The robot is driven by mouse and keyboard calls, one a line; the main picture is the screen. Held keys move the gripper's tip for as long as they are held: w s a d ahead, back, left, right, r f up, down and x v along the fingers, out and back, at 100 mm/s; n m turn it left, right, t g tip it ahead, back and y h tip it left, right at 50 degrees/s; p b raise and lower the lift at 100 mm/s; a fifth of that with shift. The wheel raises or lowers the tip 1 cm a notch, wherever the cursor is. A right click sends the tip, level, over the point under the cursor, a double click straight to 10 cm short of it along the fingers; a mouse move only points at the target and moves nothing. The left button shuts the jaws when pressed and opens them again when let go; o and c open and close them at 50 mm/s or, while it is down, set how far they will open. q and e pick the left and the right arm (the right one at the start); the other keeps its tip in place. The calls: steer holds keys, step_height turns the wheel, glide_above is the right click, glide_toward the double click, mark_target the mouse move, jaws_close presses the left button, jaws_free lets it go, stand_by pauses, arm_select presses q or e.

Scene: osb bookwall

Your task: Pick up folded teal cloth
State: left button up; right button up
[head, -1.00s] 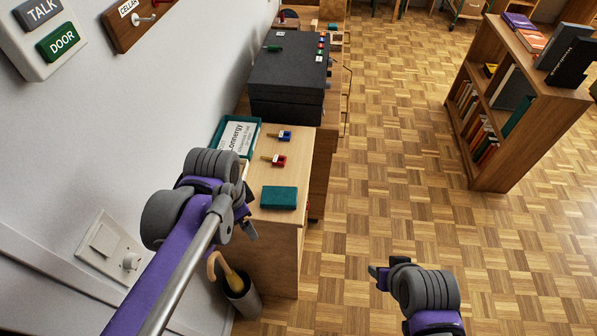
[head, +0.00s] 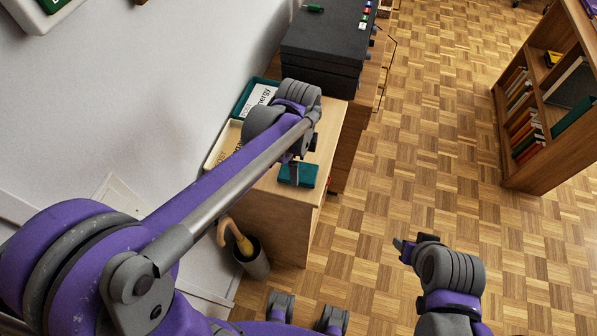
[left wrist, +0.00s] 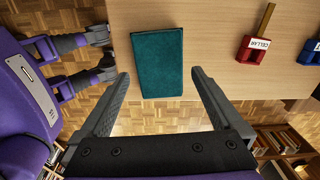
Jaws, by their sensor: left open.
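The folded teal cloth (head: 298,175) lies flat near the front edge of the wooden cabinet top. In the left wrist view the cloth (left wrist: 157,62) is a teal rectangle just beyond my left gripper (left wrist: 158,76), whose two fingers are spread wide with nothing between them. In the head view my left gripper (head: 296,172) is over the cloth and partly hides it. I cannot tell the height gap exactly. My right gripper (head: 405,247) is over the floor, away from the cabinet, and its finger gap is not clear.
A dark box (head: 325,55) and a teal tray (head: 240,104) stand farther back. An umbrella stand (head: 254,262) is on the floor. A bookcase (head: 510,120) stands right.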

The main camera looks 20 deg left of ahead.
arm_select(q)
steer(key=shift+f, duration=1.6)
steer(key=c, duration=1.1)
step_height(320, 180, up, 10)
steer(key=shift+r+p, duration=0.1)
steer(key=shift+p, duration=0.2)
steer(key=shift+c, duration=0.2)
steer(key=o, duration=0.8)
steer(key=c, duration=0.6)
steer(key=shift+c, duration=0.2)
